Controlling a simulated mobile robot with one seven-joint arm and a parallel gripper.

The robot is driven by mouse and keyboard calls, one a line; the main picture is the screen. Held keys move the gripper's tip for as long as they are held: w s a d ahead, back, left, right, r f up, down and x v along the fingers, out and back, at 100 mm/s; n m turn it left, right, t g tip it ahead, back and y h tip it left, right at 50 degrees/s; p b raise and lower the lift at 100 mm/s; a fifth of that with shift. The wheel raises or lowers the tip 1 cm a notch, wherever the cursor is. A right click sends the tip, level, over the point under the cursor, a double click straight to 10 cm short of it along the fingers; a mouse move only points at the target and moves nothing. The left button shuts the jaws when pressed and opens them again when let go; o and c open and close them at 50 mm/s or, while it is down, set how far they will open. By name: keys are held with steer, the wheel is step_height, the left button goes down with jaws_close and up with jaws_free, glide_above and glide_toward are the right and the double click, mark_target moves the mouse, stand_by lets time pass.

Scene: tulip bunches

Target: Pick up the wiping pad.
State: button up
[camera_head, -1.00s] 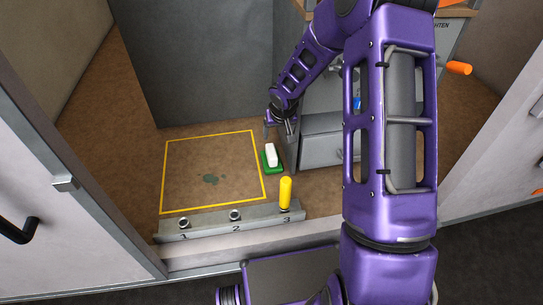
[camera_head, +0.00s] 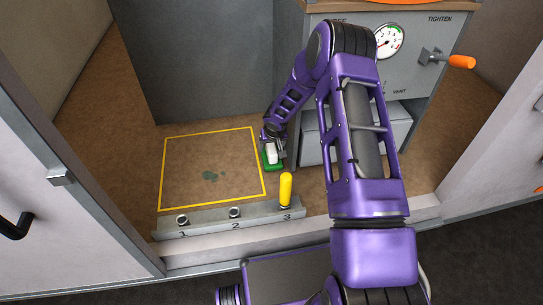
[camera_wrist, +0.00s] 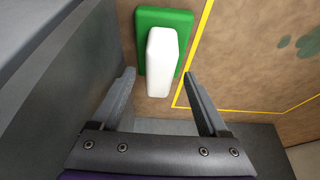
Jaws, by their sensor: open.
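The wiping pad has a green base (camera_wrist: 183,18) and a white block-shaped handle (camera_wrist: 162,60) on top. In the head view the pad's green base (camera_head: 273,167) lies on the brown floor just right of the yellow outline, partly hidden by my gripper (camera_head: 274,146). In the wrist view my gripper (camera_wrist: 162,82) is open, with one finger on each side of the white handle's near end. The fingers look apart from the handle. I cannot tell how far they are above it.
A yellow square outline (camera_head: 162,180) surrounds a dark green stain (camera_head: 210,176). A grey rail (camera_head: 258,219) numbered 1 to 3 runs in front, with a yellow peg (camera_head: 286,189) at 3. A grey cabinet with a gauge (camera_head: 390,41) stands right of the pad.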

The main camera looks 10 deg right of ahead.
steer(key=shift+w+f, duration=0.25)
steer(key=shift+f, duration=0.3)
jaws_close()
